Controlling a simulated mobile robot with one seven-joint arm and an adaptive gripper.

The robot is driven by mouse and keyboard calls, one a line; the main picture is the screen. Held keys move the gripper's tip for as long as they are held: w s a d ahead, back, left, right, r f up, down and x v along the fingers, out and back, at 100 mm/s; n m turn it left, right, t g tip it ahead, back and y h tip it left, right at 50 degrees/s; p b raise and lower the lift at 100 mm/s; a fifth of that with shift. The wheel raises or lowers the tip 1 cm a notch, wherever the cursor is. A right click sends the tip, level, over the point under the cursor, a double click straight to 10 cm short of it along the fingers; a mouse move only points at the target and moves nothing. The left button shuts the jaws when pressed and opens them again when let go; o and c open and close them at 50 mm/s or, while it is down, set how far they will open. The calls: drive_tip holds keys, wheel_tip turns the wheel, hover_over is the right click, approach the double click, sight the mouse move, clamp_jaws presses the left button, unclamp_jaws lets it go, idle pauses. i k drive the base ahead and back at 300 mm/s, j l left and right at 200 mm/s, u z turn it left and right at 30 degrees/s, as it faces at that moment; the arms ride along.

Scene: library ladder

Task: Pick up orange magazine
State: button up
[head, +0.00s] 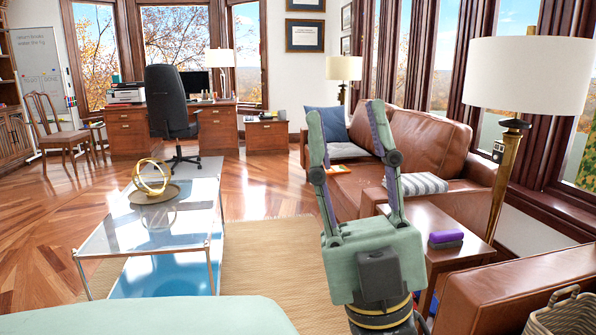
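A small flat orange item (338,169), which looks like the orange magazine, lies on the seat of the brown leather sofa (425,145), at its left end. It is small in the head view, and a paler patch shows beside it. My gripper (346,110) is raised in the foreground with its two fingers apart, open and empty. In the picture the orange item shows between the fingers, but it lies well beyond them, and they do not touch it.
A glass coffee table (110,236) with a gold ring ornament (151,178) stands at left. A side table (425,220) with a purple item (446,236) and lamp (527,75) stands close right. The rug (265,270) between is clear. A desk (215,130) is behind.

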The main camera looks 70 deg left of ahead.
sight(338, 169)
drive_tip(key=u, duration=1.95)
drive_tip(key=i+u, duration=0.1)
drive_tip(key=i, duration=1.65)
drive_tip(key=i+l+u, duration=0.15)
drive_tip(key=i, duration=1.55)
drive_tip(key=i+j+z, duration=0.1)
drive_tip(key=i, duration=0.3)
drive_tip(key=i+j, duration=0.15)
drive_tip(key=i, duration=0.3)
drive_tip(key=i+j+z, duration=0.15)
drive_tip(key=i, duration=0.25)
drive_tip(key=i+j, duration=0.2)
drive_tip(key=i, duration=0.25)
drive_tip(key=i+l, duration=0.15)
drive_tip(key=l, duration=0.2)
drive_tip(key=z, duration=0.05)
